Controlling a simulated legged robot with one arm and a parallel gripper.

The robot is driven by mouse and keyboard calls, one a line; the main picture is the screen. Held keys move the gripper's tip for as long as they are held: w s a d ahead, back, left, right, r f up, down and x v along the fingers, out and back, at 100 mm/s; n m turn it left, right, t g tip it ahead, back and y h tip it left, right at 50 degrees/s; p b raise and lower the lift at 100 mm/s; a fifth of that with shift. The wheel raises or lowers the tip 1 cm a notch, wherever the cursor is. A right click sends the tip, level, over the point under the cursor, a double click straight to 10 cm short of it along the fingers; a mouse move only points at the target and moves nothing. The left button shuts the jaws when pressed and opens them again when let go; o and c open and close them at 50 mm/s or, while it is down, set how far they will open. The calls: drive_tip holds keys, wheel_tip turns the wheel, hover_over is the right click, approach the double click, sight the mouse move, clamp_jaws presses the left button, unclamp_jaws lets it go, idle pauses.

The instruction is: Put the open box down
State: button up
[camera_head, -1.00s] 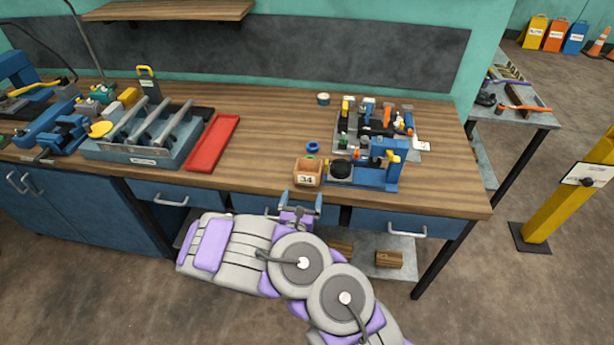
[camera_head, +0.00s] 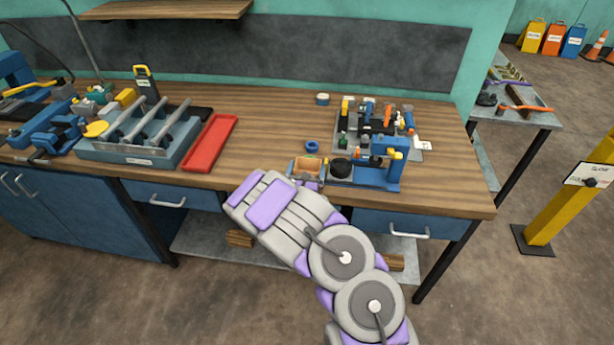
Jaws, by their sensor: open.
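The small open box (camera_head: 309,169), orange-brown wood, stands near the front edge of the workbench (camera_head: 255,145), left of a blue fixture. I can see into its open top. My arm reaches up from below and hides the box's lower front. My gripper (camera_head: 306,174) is at the box, with blue-grey finger parts showing at its left and right sides. The jaws are open around the box; whether they touch it I cannot tell.
The blue fixture (camera_head: 380,168) with a black round part stands close right of the box. A blue ring (camera_head: 312,146) lies just behind it. A grey tool tray (camera_head: 375,130) is behind right. A red tray (camera_head: 209,143) lies left, with bare bench between.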

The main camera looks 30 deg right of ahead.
drive_tip(key=shift+w+d, duration=0.25)
drive_tip(key=shift+c, duration=0.2)
drive_tip(key=c, duration=0.7)
drive_tip(key=shift+c, duration=0.2)
drive_tip(key=shift+r, duration=0.1)
